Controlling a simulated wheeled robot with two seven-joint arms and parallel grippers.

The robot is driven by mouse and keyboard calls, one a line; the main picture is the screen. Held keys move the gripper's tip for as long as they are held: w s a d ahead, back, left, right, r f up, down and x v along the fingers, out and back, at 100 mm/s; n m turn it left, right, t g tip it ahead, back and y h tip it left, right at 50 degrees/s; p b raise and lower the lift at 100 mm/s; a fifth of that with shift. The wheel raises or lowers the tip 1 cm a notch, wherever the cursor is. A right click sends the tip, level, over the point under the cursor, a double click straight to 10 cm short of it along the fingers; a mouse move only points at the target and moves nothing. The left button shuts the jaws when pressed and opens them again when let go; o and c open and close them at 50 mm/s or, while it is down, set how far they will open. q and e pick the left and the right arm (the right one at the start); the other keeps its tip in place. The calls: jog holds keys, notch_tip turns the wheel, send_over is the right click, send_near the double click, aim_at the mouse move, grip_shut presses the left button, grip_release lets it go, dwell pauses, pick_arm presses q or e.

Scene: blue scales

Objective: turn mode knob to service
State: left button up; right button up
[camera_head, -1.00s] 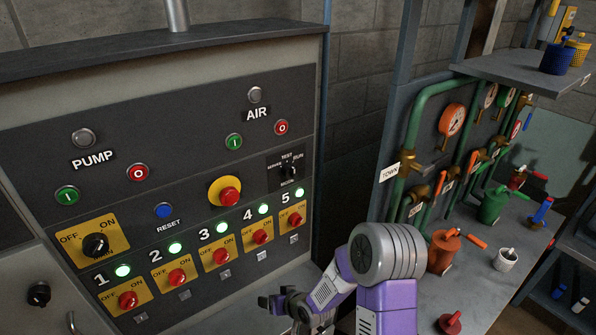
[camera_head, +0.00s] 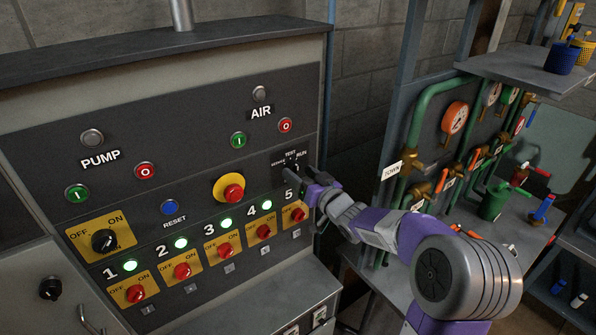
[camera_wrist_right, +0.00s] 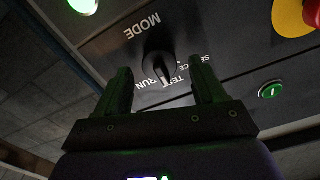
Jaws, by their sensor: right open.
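The mode knob is a small black rotary knob on the dark control panel (camera_head: 200,178), below the pump and air buttons. In the right wrist view the mode knob (camera_wrist_right: 158,68) shows upside down, between the fingers, with the labels RUN, TEST and SERVICE around it. Its bar lies roughly toward RUN and TEST; which of them it marks I cannot tell. My right gripper (camera_head: 301,172) is open in front of the knob and partly hides it in the head view. Its two fingers (camera_wrist_right: 162,72) stand on either side of the knob, apart from it. My left gripper is not in view.
A yellow-ringed red button (camera_head: 233,193) sits left of the knob. The row of red OFF/ON switches (camera_head: 264,232) with lit green lamps runs below it. Green pipes with gauges (camera_head: 455,118) and a workbench stand to the right.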

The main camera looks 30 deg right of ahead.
jog(key=shift+w, duration=0.9)
jog(key=shift+c, duration=0.4)
jog(key=c, duration=1)
jog(key=shift+f+n+b, duration=0.2)
jog(key=shift+n+b, duration=0.6)
jog(key=shift+b, duration=0.25)
jog(key=n+b, duration=0.2)
jog(key=shift+n+b, duration=0.3)
jog(key=n+b, duration=0.2)
jog(key=n, duration=0.1)
jog(key=shift+a, duration=0.1)
jog(key=shift+r+n+b, duration=0.1)
jog(key=shift+n+b, duration=0.95)
jog(key=shift+n, duration=0.35)
